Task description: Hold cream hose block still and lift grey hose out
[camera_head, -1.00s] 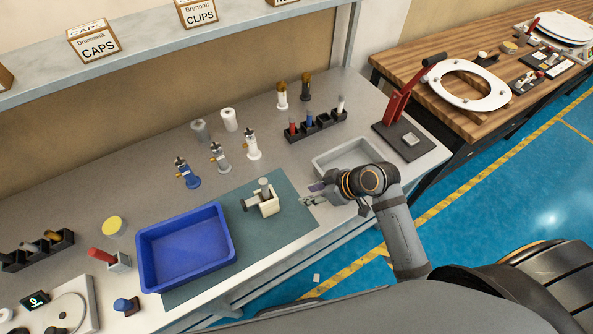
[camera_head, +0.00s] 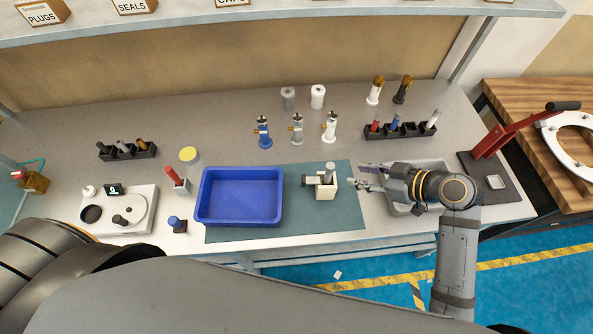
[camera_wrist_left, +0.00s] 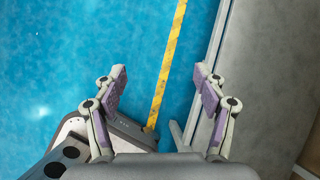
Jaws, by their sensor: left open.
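The cream hose block (camera_head: 323,190) stands upright on the teal mat (camera_head: 290,218), right of the blue bin. The grey hose (camera_head: 330,171) stands up out of its top, and a darker grey piece sticks out of its left side. My right gripper (camera_head: 354,175) is just right of the block, pointing left at it, with its fingers spread and apparently nothing between them. It does not seem to touch the block. My left gripper (camera_wrist_left: 162,78) is open and empty in the left wrist view, above the blue floor beside a grey edge. It is not visible in the head view.
The blue bin (camera_head: 240,212) is left of the block. Several fittings, such as the blue one (camera_head: 263,132), stand behind. The mat in front of the block is clear.

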